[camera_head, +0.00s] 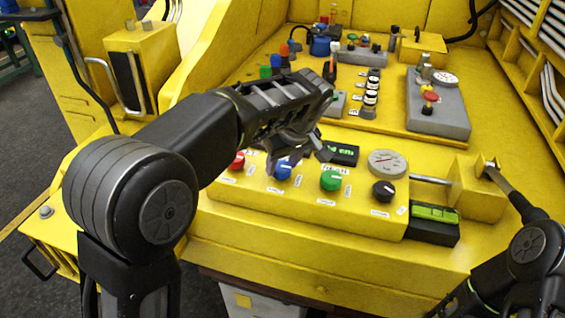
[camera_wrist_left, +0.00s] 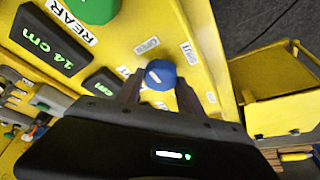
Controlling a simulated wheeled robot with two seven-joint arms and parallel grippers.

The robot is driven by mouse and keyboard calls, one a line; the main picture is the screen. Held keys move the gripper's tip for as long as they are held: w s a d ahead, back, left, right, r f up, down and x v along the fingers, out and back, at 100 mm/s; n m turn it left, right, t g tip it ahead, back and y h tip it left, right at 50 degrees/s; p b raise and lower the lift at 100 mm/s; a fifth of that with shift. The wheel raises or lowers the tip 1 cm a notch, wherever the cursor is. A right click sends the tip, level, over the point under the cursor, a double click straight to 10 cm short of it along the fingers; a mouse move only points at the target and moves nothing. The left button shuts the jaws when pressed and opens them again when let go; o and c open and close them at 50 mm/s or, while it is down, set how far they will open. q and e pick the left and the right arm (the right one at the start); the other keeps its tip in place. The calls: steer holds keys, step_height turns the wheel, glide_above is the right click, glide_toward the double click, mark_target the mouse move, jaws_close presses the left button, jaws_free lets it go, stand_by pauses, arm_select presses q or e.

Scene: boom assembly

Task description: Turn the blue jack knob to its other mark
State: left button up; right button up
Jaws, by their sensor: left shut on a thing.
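The blue jack knob (camera_head: 283,170) sits on the yellow control panel (camera_head: 300,201), with a short white line on its top. It is round and upright in the left wrist view (camera_wrist_left: 160,75), with the line running slantwise. My left gripper (camera_head: 290,158) comes down over it from above. Its fingers lie on both sides of the knob in the left wrist view (camera_wrist_left: 158,90), shut on it. Small white labels stand on the panel around the knob, one of them a SHUT label (camera_wrist_left: 189,53). The fingers hide part of the knob's rim.
A red knob (camera_head: 236,161), a green knob (camera_head: 331,180) and a black knob (camera_head: 383,191) share the panel. A black-handled lever (camera_head: 512,190) stands at the right.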

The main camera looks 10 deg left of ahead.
arm_select(q)
steer(key=shift+m+b, duration=0.35)
steer(key=shift+m, duration=0.15)
steer(key=shift+f+h, duration=0.1)
steer(key=shift+h, duration=0.2)
steer(key=m+b, duration=0.1)
steer(key=m, duration=0.1)
steer(key=shift+a+m+t+h, duration=0.1)
steer(key=shift+m+t+h, duration=0.2)
steer(key=shift+h, duration=0.1)
steer(key=m+h, duration=0.1)
steer(key=m, duration=0.2)
steer(key=shift+s+a+m+t+b, duration=0.1)
steer(key=shift+m+t+b, duration=0.2)
steer(key=m+h+p, duration=0.1)
steer(key=m+h, duration=0.1)
steer(key=m, duration=0.3)
steer(key=shift+a, duration=0.15)
steer(key=m+g+h, duration=0.1)
steer(key=m, duration=0.1)
steer(key=m+h+p, duration=0.1)
steer(key=m, duration=0.2)
steer(key=shift+a+m+g, duration=0.1)
steer(key=shift+m+g, duration=0.2)
steer(key=shift+g, duration=0.1)
steer(key=shift+p, duration=0.3)
steer(key=o, duration=1.4)
